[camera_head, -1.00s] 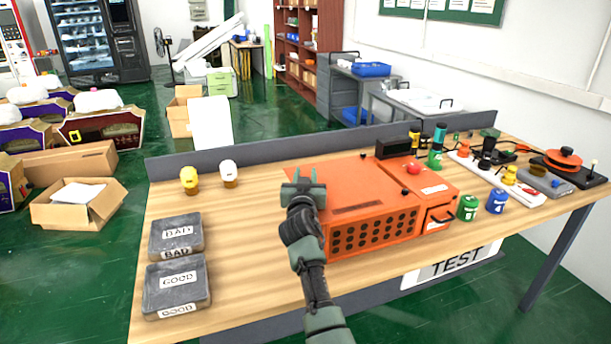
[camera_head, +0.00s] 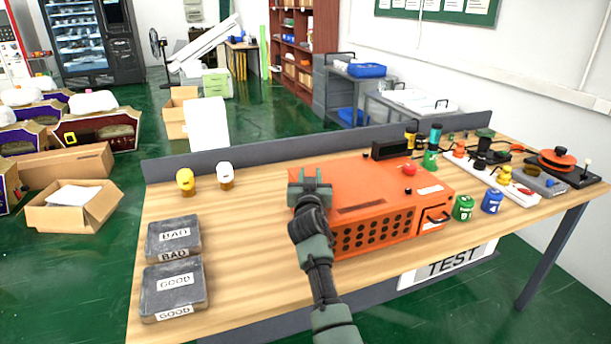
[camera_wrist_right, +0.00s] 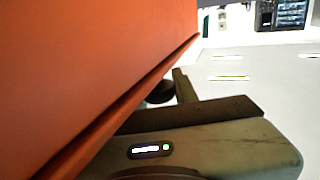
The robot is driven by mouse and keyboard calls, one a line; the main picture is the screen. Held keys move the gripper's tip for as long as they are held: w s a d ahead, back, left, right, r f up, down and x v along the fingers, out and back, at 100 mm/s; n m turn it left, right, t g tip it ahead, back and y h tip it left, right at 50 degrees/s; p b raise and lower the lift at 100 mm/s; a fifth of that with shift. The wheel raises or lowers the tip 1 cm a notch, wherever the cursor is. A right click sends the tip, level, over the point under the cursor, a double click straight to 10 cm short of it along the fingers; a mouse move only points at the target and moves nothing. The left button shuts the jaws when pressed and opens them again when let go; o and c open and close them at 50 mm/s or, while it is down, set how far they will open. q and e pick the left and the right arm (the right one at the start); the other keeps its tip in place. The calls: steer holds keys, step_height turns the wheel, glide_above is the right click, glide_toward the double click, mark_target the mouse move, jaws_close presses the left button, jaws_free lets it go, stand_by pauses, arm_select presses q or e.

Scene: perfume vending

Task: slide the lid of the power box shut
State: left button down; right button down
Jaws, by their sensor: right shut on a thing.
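The orange power box (camera_head: 374,236) stands on the wooden table, with a perforated front and a drawer-like panel with a dark handle at its right end. Its flat orange lid (camera_head: 355,188) is on top and has a dark slot. My right gripper (camera_head: 310,183) is at the left end of the lid, shut on its edge. In the right wrist view the lid's orange surface (camera_wrist_right: 85,75) fills the left, close against a finger. The exact grip is partly hidden. My left gripper is not in view.
Two grey trays marked BAD (camera_head: 174,239) and GOOD (camera_head: 175,290) lie at the left. A yellow bulb (camera_head: 185,181) and a white bulb (camera_head: 226,175) stand behind. Green (camera_head: 463,208) and blue (camera_head: 492,201) pots and several devices crowd the right. A grey rail edges the back.

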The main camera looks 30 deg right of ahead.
steer(key=shift+d+r, duration=0.1)
steer(key=shift+d, duration=0.05)
steer(key=c, duration=1.3)
jaws_free()
steer(key=shift+o, duration=1)
steer(key=shift+d, duration=0.2)
steer(key=shift+w+d+f, duration=0.1)
steer(key=shift+f, duration=0.2)
steer(key=shift+s+a+r, duration=0.1)
steer(key=shift+s+a, duration=0.1)
steer(key=shift+a, duration=0.05)
steer(key=b+v, duration=0.1)
steer(key=v, duration=0.6)
steer(key=shift+s, duration=0.15)
